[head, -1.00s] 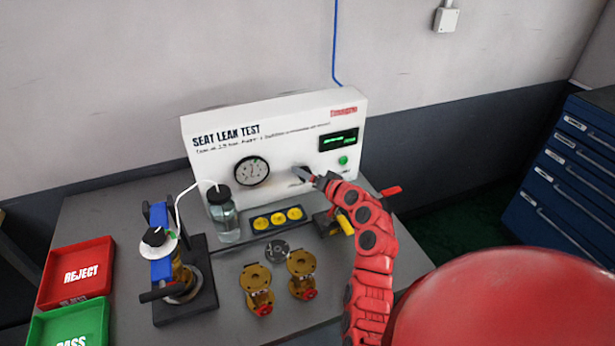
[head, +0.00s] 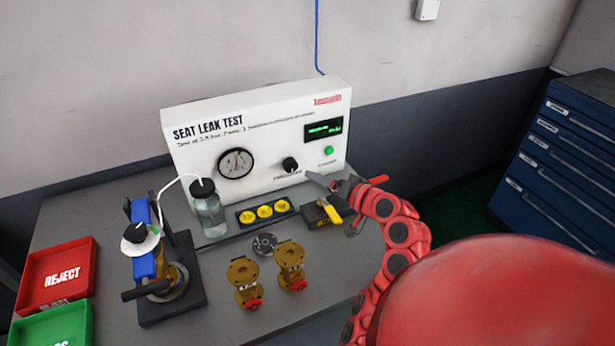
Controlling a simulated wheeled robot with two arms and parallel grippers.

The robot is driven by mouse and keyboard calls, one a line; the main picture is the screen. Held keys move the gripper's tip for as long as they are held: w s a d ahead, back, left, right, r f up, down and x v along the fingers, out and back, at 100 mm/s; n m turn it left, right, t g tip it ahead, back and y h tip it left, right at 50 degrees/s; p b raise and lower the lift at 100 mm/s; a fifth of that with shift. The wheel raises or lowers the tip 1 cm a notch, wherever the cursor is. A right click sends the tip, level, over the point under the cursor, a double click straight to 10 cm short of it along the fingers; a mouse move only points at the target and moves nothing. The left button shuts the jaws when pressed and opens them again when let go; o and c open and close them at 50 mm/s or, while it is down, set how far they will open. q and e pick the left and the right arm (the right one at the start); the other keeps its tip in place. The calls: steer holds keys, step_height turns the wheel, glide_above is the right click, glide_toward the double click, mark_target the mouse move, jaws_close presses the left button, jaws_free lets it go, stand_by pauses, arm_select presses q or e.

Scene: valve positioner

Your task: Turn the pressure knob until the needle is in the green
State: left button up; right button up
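The black pressure knob (head: 290,165) is on the front of the white seat leak test panel (head: 190,150), uncovered, above a small label. My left gripper is out of view.
A small display (head: 324,129) and green button (head: 329,151) are right of the knob. Brass valves (head: 243,280), a clamp fixture (head: 150,255) and red bin (head: 60,275) stand further forward.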

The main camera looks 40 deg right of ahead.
steer(key=v, duration=0.4)
steer(key=shift+s+r, duration=0.1)
steer(key=shift+s, duration=0.05)
stand_by(0.4)
